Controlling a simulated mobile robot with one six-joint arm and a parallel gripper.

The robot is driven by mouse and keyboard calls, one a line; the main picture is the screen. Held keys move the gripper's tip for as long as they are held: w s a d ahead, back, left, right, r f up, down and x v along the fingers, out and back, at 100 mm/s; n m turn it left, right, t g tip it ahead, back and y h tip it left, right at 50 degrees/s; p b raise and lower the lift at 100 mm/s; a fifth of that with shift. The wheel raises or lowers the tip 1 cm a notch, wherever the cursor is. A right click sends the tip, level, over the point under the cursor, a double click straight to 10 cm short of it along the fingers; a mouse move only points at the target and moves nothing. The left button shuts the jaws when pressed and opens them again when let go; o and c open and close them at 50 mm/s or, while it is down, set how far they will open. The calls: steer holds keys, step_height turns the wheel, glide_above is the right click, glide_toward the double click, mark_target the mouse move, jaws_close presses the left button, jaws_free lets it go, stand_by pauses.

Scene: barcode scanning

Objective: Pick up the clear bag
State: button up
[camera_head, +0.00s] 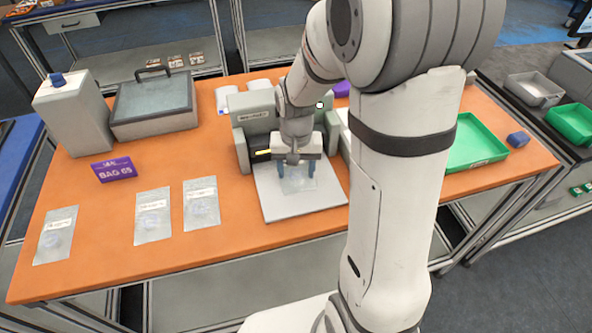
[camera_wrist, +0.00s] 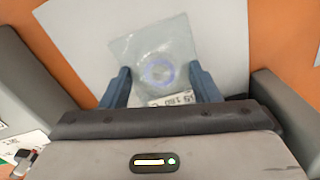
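A clear bag (camera_head: 298,184) lies on the pale flat plate (camera_head: 275,207) in front of a grey machine. In the wrist view the clear bag (camera_wrist: 150,45) has a ring-shaped content and a small white printed label at its near edge. My gripper (camera_head: 297,186) points down over this bag. In the wrist view the two blue fingers of my gripper (camera_wrist: 160,68) are spread apart, one on each side of the bag's near part. I see no clear gap or contact between the fingertips and the bag's edges. The bag's near end is partly hidden by the gripper body.
Three more labelled clear bags (camera_head: 201,203) lie on the orange table (camera_head: 120,250) at left. A purple sign (camera_head: 114,168) stands behind them. The grey machine (camera_head: 254,120) rises behind the plate.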

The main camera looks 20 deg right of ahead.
steer(key=c, duration=0.9)
steer(key=shift+r, duration=0.15)
